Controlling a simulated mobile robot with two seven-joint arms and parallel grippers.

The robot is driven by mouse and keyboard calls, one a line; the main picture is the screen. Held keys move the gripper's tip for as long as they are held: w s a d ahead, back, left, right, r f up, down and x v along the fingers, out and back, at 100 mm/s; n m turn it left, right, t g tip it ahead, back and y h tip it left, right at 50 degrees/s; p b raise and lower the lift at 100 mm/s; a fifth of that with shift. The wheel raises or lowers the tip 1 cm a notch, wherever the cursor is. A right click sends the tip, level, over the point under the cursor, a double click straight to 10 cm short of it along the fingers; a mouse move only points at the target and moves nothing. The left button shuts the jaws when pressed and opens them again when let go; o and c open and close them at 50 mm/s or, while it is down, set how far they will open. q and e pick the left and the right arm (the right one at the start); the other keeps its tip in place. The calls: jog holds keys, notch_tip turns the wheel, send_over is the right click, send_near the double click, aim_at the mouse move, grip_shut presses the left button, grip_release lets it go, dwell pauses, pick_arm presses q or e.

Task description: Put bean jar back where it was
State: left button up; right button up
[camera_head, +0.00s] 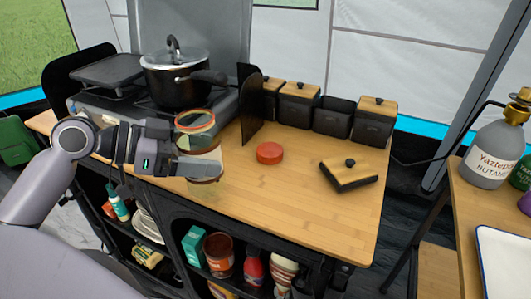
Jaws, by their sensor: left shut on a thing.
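A clear glass jar (199,137) with an orange-red rim and a pale label is in the camera_head view, left of the counter's middle. I take it to be the bean jar; its mouth is open and it looks upright. My left gripper (200,167) is shut on its lower part. It holds the jar at the front left of the wooden counter (235,222); whether the jar touches the counter I cannot tell. A round red lid (270,153) lies on the counter to the right of the jar. My right gripper is out of view.
A black pot (181,75) stands on the stove behind the jar. Black canisters (297,104) line the back; one is open (333,117). A wooden canister lid (348,172) lies at right. Shelves below hold jars, including a brown-red one (220,257). The counter's front is clear.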

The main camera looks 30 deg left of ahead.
pick_arm(q)
jog(key=x, duration=0.4)
jog(key=r+p+x, duration=0.1)
jog(key=x, duration=0.3)
jog(key=r+p+x, duration=0.1)
jog(key=x, duration=0.3)
jog(key=shift+w+d, duration=0.4)
jog(key=shift+w, duration=0.05)
jog(key=shift+f, duration=0.4)
jog(key=shift+f, duration=0.1)
jog(key=o, duration=1.1)
jog(key=shift+o, duration=0.2)
jog(key=shift+a, duration=0.1)
jog(key=b+v, duration=0.1)
jog(key=v, duration=0.9)
jog(key=shift+v, duration=1)
